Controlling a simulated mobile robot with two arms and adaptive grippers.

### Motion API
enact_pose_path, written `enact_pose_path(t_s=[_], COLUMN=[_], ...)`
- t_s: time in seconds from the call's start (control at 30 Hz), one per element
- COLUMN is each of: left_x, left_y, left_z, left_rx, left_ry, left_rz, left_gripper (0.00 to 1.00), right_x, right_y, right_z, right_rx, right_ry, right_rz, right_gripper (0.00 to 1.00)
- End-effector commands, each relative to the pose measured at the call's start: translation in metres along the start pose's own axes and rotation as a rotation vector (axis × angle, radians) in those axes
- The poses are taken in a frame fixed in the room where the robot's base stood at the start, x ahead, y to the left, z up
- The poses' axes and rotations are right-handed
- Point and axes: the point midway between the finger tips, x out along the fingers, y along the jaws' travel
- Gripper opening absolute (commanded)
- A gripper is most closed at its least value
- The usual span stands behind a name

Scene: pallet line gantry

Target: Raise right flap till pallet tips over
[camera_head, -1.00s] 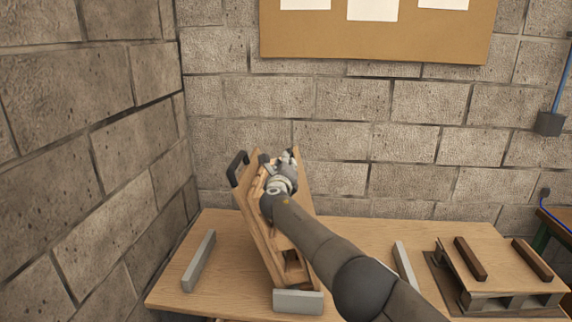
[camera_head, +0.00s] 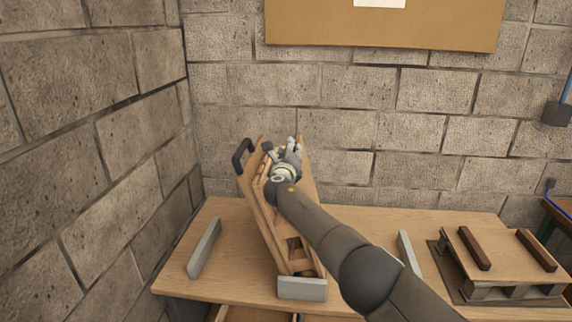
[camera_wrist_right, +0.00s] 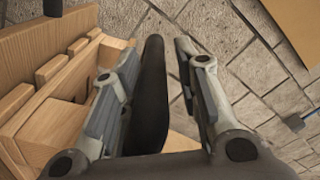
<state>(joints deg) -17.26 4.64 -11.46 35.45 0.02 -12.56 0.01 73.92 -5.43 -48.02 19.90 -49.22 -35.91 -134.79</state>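A wooden pallet (camera_head: 257,215) stands tilted up on the table at the left. A black handle (camera_head: 238,158) shows on its left side. My right arm reaches over the pallet, and my right gripper (camera_head: 288,148) is at its upper end, hiding part of the right flap. In the right wrist view, a dark handle-like bar (camera_wrist_right: 150,100) lies between the fingers of my right gripper (camera_wrist_right: 170,60). It lies against the left finger, and a narrow gap shows beside the right finger. Pale slats (camera_wrist_right: 50,110) show at the left. My left gripper is not in view.
Grey stops (camera_head: 204,248) (camera_head: 302,288) stand left and in front of the pallet on the wooden table (camera_head: 350,222). At the right, a low pallet (camera_head: 505,258) with two dark bars sits on a dark mat. Block walls (camera_head: 330,120) close in behind and left.

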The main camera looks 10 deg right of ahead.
Motion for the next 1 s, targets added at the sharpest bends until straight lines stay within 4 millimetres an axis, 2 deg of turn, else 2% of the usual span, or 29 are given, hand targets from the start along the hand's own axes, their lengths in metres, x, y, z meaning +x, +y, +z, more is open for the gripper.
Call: enact_pose_path(t_s=[0.27, 0.53, 1.0], left_x=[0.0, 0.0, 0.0], left_y=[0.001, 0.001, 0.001], left_z=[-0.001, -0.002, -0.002], left_rx=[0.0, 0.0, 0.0], left_ry=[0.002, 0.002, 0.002], left_rz=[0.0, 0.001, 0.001], left_gripper=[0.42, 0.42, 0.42], right_x=[-0.015, -0.029, -0.08], right_y=[0.009, 0.001, 0.003], right_z=[-0.002, -0.003, -0.002], right_rx=[0.005, 0.005, 0.004], right_ry=[0.002, 0.004, 0.002], right_rz=[0.011, 0.004, 0.006], right_gripper=[0.3, 0.3, 0.3])
